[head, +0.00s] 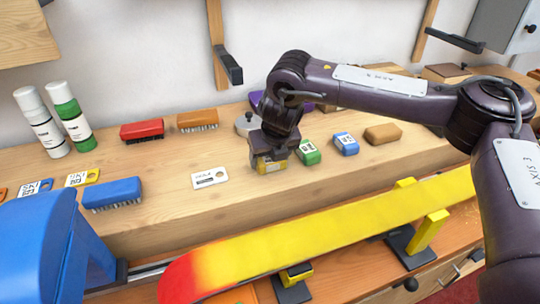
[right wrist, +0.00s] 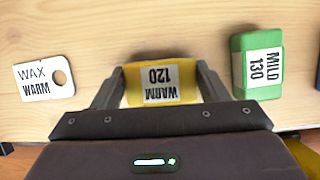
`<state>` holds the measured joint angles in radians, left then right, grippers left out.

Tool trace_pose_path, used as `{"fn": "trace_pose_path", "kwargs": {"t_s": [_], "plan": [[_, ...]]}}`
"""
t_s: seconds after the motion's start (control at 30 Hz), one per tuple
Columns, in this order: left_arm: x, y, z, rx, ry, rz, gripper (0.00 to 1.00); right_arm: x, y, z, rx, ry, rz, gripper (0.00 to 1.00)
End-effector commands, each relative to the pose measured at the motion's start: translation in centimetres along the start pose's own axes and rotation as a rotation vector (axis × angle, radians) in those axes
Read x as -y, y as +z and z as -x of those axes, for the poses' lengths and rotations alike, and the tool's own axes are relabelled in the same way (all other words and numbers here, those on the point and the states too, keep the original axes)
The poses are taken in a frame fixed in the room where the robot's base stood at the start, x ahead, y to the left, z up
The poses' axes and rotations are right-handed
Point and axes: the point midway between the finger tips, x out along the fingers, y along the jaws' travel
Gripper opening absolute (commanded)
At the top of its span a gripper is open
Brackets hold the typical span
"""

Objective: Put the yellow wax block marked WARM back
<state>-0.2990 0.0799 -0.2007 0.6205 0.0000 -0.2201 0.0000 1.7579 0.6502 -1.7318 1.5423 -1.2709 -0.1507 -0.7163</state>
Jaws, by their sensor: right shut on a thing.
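The yellow wax block, labelled WARM 120, is between the fingers of my right gripper (head: 268,160) and shows below them in the head view (head: 273,167). In the right wrist view the block (right wrist: 160,80) sits between the two fingers (right wrist: 160,90), which are shut on it. It is at or just above the wooden bench; I cannot tell if it touches. A white tag reading WAX WARM (head: 210,178) lies to its left, also in the right wrist view (right wrist: 45,80). My left gripper is not in view.
A green MILD 130 block (head: 307,153) stands close on the right, with a blue block (head: 346,144) and a brown one (head: 383,133) beyond. Brushes (head: 142,130) and bottles (head: 68,115) stand to the left. A yellow-and-red ski (head: 330,235) runs along the front.

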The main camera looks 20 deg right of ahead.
Motion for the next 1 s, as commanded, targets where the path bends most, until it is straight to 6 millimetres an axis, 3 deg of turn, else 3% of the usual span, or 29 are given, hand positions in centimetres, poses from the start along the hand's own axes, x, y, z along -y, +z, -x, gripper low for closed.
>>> {"fn": "trace_pose_path", "kwargs": {"t_s": [0.07, 0.1, 0.27, 0.67, 1.0], "plan": [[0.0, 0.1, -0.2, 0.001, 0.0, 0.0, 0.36, 0.0, -0.1, -0.3, 0.0, 0.0, 0.0, 0.43], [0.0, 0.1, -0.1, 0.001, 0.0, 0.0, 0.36, 0.0, -0.1, -0.3, 0.0, 0.0, 0.0, 0.7], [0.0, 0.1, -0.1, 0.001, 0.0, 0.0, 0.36, 0.0, -0.1, -0.2, -0.001, 0.0, 0.0, 0.9], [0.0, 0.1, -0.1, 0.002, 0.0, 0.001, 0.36, 0.0, 0.1, 0.8, 0.001, 0.001, 0.001, 0.9], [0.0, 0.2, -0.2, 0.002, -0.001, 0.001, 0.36, 0.0, 0.2, 8.0, 0.005, 0.0, 0.002, 0.9]]}}
